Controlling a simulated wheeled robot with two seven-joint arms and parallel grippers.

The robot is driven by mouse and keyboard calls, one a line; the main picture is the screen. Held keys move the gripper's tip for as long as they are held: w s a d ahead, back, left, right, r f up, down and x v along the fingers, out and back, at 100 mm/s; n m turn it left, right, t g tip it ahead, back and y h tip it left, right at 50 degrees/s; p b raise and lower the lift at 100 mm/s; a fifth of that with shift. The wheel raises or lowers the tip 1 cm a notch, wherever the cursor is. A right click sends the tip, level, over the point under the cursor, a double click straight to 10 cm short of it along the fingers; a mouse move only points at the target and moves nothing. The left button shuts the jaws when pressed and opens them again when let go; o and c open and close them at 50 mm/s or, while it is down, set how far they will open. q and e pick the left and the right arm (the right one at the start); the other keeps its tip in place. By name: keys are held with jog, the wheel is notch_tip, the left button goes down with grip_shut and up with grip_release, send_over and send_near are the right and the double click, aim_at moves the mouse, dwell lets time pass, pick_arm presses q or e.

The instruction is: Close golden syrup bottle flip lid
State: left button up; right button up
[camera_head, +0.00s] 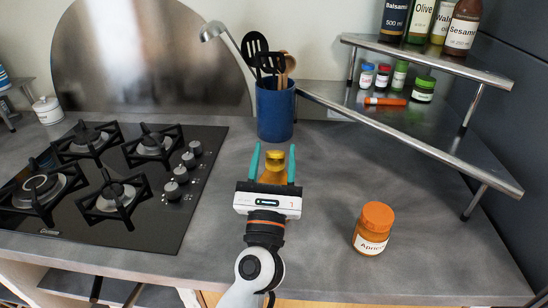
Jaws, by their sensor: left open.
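The golden syrup bottle (273,176) is a small amber bottle with a yellow top, standing on the counter near the middle of the head view. My left gripper (274,150) is open, with its two teal fingers on either side of the bottle. A gap shows between the bottle and each finger, so I see no clear grip. The gripper's white body hides the lower part of the bottle. The top is too small to tell how the flip lid stands. My right gripper is not in view.
A blue utensil pot (275,112) stands just behind the bottle. A gas hob (120,172) is at left. An orange-lidded Apricot jar (373,229) stands at front right. A metal corner shelf (430,58) with bottles is at back right. The counter around the jar is clear.

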pick_arm(q)
jog(key=shift+s+f, duration=0.25)
jog(key=b+v, duration=0.5)
jog(key=v, duration=0.6)
jog(key=shift+s, duration=0.2)
